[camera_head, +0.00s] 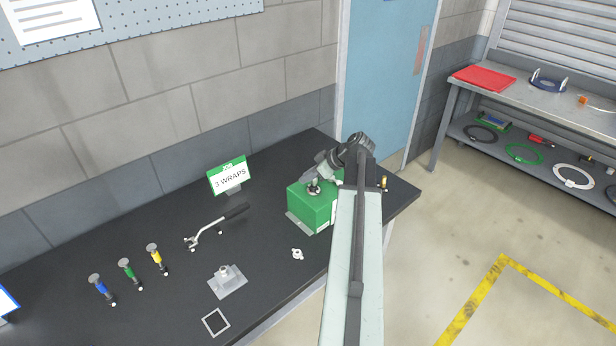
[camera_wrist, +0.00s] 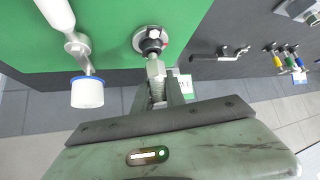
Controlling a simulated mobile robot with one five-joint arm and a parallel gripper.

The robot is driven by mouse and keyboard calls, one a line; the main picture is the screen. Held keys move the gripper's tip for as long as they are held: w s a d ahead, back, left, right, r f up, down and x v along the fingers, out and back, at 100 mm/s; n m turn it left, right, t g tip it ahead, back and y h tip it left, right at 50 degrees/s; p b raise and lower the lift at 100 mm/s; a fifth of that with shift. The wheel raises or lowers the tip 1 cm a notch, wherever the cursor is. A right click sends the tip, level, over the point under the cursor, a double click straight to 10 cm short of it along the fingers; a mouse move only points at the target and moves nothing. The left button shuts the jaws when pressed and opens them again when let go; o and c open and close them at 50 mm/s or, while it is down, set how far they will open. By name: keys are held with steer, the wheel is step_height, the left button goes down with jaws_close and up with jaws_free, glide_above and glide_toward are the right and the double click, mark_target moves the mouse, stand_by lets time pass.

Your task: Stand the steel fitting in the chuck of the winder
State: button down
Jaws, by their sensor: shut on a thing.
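The winder is a green box (camera_head: 312,205) on the dark bench; its green face (camera_wrist: 105,20) fills the upper part of the wrist view. Its chuck (camera_wrist: 151,34) is a round metal seat with a dark collar. My gripper (camera_wrist: 158,92) is shut on the steel fitting (camera_wrist: 155,69), a hex body with a threaded part between the fingers. The fitting lines up with the chuck, its far end at the dark collar; I cannot tell how deep it sits. In the head view my gripper (camera_head: 322,172) is just above the winder's top, and the fitting is hard to make out.
A small brass piece (camera_head: 384,183) is near the right corner.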

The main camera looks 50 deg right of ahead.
steer(key=shift+f+b, duration=0.6)
steer(key=shift+f, duration=0.15)
steer(key=c, duration=1.3)
jaws_free()
steer(key=shift+r, duration=0.1)
steer(key=p+v, duration=0.5)
steer(key=v, duration=0.2)
steer(key=shift+s+r+p, duration=0.25)
steer(key=shift+p, duration=0.05)
steer(key=shift+d, duration=0.1)
